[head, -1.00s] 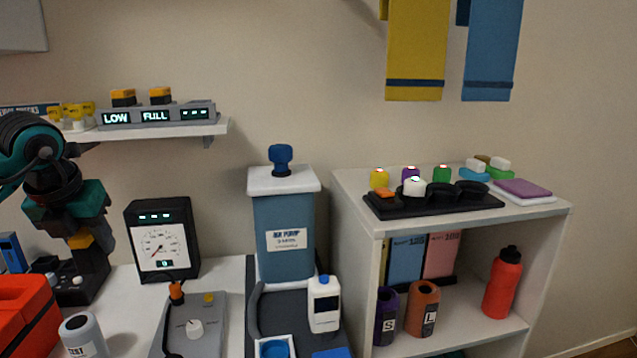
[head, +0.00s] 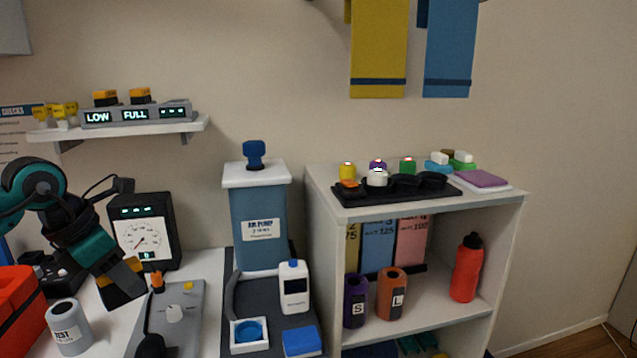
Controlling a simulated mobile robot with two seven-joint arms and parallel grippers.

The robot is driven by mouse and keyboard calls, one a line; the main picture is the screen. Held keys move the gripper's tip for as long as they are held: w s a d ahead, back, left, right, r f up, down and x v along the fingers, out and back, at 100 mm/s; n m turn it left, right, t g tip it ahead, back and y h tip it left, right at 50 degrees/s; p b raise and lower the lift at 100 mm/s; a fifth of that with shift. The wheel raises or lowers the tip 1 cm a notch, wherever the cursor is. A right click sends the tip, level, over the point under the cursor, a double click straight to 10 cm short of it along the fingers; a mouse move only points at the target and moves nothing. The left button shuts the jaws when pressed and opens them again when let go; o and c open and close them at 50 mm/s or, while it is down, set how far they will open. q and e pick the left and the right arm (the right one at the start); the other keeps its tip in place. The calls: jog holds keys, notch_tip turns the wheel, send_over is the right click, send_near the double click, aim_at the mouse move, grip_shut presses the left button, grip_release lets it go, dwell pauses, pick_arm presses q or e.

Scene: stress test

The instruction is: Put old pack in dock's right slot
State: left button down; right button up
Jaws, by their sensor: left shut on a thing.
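The dock (head: 137,116) is a grey strip on the wall shelf at the left. Its displays read LOW, FULL and, at the right, dashes. One orange-and-black pack (head: 105,98) stands above LOW and another (head: 140,95) above FULL; nothing shows above the dashes, at the right slot. My left gripper (head: 118,276) is below the shelf, in front of the gauge box, and shut on a dark pack with a yellow-orange band, the old pack (head: 122,288). The fingers partly hide it. My right gripper is not in view.
The gauge box (head: 143,235) stands close behind my left gripper. A grey knob panel (head: 178,325), a TEST can (head: 67,328) and a red case (head: 18,305) are near it. The air pump (head: 258,230) and white shelf unit (head: 322,250) stand to the right.

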pick_arm(q)
jog(key=s+d+f+m+g+y, duration=0.1)
jog(key=d+m, duration=0.3)
jog(key=m, duration=0.5)
jog(key=s+d+f+m+g+y, duration=0.1)
jog(key=s+d+f+m+g, duration=0.2)
jog(key=m, duration=0.7)
jog(key=s+d+f+m+g, duration=0.3)
jog(key=d+f+m+g, duration=0.1)
jog(key=d+m, duration=0.3)
jog(key=m, duration=0.2)
jog(key=shift+d+m+y, duration=0.15)
jog(key=shift+m+y, duration=0.25)
jog(key=shift+d+f, duration=0.1)
